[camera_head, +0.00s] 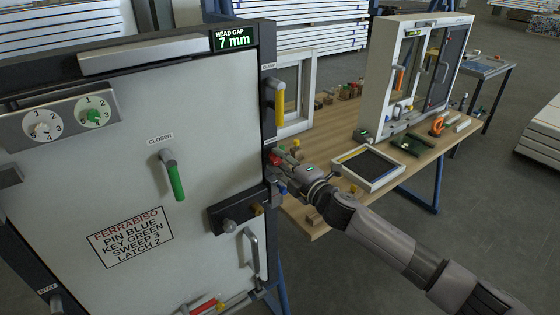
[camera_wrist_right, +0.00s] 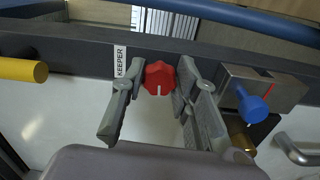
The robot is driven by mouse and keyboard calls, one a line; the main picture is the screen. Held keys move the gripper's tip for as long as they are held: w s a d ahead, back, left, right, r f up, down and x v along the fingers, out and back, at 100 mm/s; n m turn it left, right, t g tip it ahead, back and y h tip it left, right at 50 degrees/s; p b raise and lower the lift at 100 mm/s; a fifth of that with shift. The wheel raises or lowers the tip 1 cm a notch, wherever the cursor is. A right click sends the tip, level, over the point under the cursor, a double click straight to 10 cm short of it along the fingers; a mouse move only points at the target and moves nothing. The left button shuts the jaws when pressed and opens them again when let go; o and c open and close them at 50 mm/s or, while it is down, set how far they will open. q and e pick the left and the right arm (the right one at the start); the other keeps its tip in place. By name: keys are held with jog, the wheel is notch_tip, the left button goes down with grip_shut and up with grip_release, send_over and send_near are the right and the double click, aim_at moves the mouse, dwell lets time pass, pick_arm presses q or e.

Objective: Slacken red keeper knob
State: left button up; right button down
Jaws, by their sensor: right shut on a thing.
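The red keeper knob (camera_wrist_right: 158,78) sits on the dark frame edge beside the white KEEPER label (camera_wrist_right: 119,62) in the right wrist view. In the head view the right gripper (camera_head: 279,174) reaches the panel's right edge, and the red knob (camera_head: 274,158) is partly hidden there. My left gripper is not in view.
A blue knob (camera_wrist_right: 252,104) on a metal block and a yellow handle (camera_wrist_right: 22,70) flank the knob. The white panel (camera_head: 190,240) carries a green closer handle (camera_head: 175,180); its display (camera_head: 233,39) reads HEAD GAP 7 mm. A wooden workbench (camera_head: 317,170) stands behind my right arm.

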jog(key=shift+f, duration=0.1)
dwell(0.5)
jog(key=c, duration=1.2)
grip_release()
jog(key=v, duration=1.2)
